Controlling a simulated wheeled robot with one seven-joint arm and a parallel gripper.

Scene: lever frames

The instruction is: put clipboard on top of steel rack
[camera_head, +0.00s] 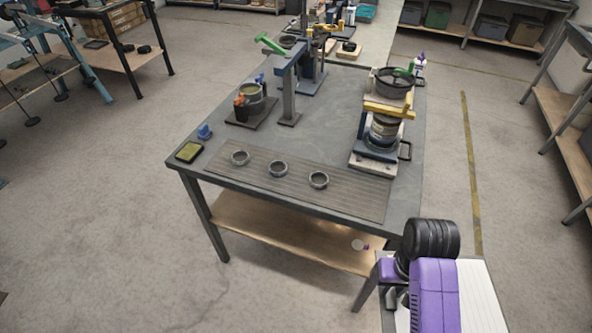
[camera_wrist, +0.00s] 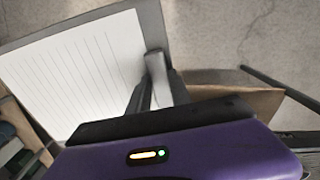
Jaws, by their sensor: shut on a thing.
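My gripper (camera_wrist: 157,75) is shut on the clipboard (camera_wrist: 75,65), a grey board with white lined paper, at its edge in the wrist view. In the head view the clipboard (camera_head: 482,298) shows at the lower right, partly hidden behind my purple and black wrist. The fingertips are hidden in the head view. Shelving racks with metal frames and wooden shelves stand at the right edge (camera_head: 566,118) and back right (camera_head: 462,28). I cannot tell which one is the steel rack.
A grey workbench (camera_head: 330,100) with a lower wooden shelf stands in the middle. Open floor (camera_head: 90,220) lies at the left. A dark rack (camera_head: 125,60) stands back left.

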